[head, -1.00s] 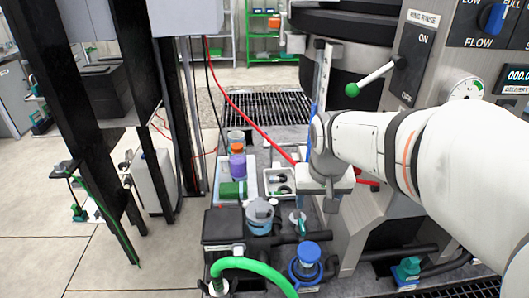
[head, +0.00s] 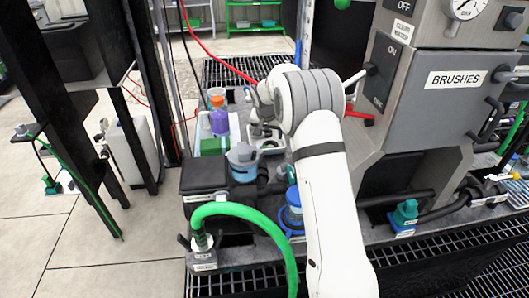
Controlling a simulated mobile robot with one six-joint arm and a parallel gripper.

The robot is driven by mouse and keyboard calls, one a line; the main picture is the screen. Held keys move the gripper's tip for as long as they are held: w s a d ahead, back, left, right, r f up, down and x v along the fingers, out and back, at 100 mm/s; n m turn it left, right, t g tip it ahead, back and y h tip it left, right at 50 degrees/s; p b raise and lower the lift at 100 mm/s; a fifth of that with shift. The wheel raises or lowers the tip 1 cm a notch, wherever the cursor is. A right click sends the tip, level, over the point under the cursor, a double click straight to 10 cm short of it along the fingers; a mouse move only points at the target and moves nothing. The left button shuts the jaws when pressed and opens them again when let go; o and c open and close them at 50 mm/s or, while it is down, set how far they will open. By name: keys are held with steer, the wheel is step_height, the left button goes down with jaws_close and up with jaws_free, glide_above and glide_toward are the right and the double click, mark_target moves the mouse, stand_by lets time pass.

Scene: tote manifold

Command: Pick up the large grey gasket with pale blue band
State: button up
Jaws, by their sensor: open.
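My gripper (head: 263,130) is over a small white tray (head: 268,154), mostly hidden behind my own wrist. The small part that shows is dark and its jaws are apart. I cannot make out the large grey gasket with the pale blue band. Dark and grey small parts lie in the tray, too small and too covered to name. I see nothing held in the jaws.
Left of the tray stand a purple bottle with an orange cap (head: 218,115) and a green item (head: 212,146). A blue-grey jug (head: 243,162), a black box (head: 204,178), a blue canister (head: 293,212) and a green hose (head: 262,218) are nearer. A grey machine (head: 425,110) stands right.

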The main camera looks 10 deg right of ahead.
mark_target(270, 142)
steer(key=x, duration=0.4)
steer(key=b+x, duration=0.1)
steer(key=x, duration=0.3)
steer(key=shift+w+a, duration=0.15)
steer(key=shift+w, duration=0.1)
steer(key=shift+r, duration=0.1)
steer(key=c, duration=0.7)
